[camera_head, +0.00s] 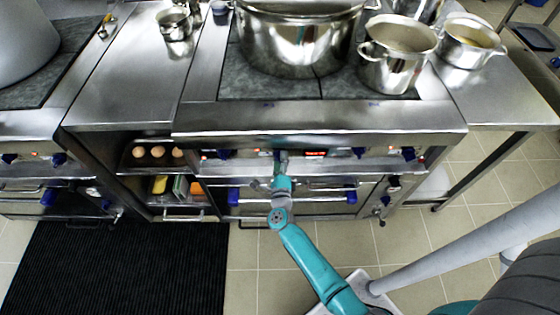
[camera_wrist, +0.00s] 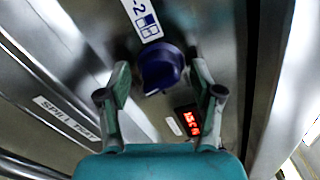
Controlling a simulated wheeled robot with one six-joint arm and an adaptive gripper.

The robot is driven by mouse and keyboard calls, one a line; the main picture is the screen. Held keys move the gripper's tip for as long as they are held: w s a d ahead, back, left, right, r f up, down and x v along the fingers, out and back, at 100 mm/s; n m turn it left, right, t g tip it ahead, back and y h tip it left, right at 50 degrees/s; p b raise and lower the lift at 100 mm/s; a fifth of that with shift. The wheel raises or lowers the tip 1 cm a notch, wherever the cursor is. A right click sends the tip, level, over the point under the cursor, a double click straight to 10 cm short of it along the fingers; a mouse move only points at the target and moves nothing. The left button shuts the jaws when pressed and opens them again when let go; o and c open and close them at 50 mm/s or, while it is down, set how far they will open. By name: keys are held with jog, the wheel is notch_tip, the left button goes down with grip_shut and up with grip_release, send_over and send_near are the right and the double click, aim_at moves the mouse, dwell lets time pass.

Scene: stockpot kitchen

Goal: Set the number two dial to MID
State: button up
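The number two dial (camera_wrist: 160,68) is a dark blue knob on the steel stove front, below a white label (camera_wrist: 143,18) with a 2 and a grid of squares. My gripper (camera_wrist: 160,78) is open, with one finger at each side of the dial in the wrist view. Gaps show between the fingers and the knob, and I cannot tell how deep the fingertips reach. A red lit display (camera_wrist: 190,121) is below right of the dial, too blurred to read surely. In the head view my gripper (camera_head: 281,163) is at the stove's control panel and mostly hides this dial.
Other blue dials (camera_head: 359,152) line the panel. Oven handles (camera_head: 330,197) run below it. A large stockpot (camera_head: 295,45) and a smaller pot (camera_head: 393,70) stand on top. A shelf with eggs (camera_head: 157,152) is at left. A "SPILL TRAY" label (camera_wrist: 67,117) is at left in the wrist view.

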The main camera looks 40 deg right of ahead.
jog(key=v, duration=1.2)
dwell(0.6)
jog(key=s+a+r+n+y, duration=0.3)
jog(key=s+r+n, duration=0.3)
jog(key=s+n, duration=0.3)
jog(key=s+a+r+n+y, duration=0.3)
jog(key=s+r+n, duration=0.4)
jog(key=s+n, duration=0.3)
jog(key=s+a+r+n+y, duration=0.3)
jog(key=s+r+n, duration=0.4)
jog(key=s+n, duration=0.3)
jog(key=s+y, duration=0.1)
jog(key=s, duration=0.2)
jog(key=shift+r+y, duration=0.15)
jog(key=shift+y, duration=0.15)
jog(key=shift+s, duration=0.15)
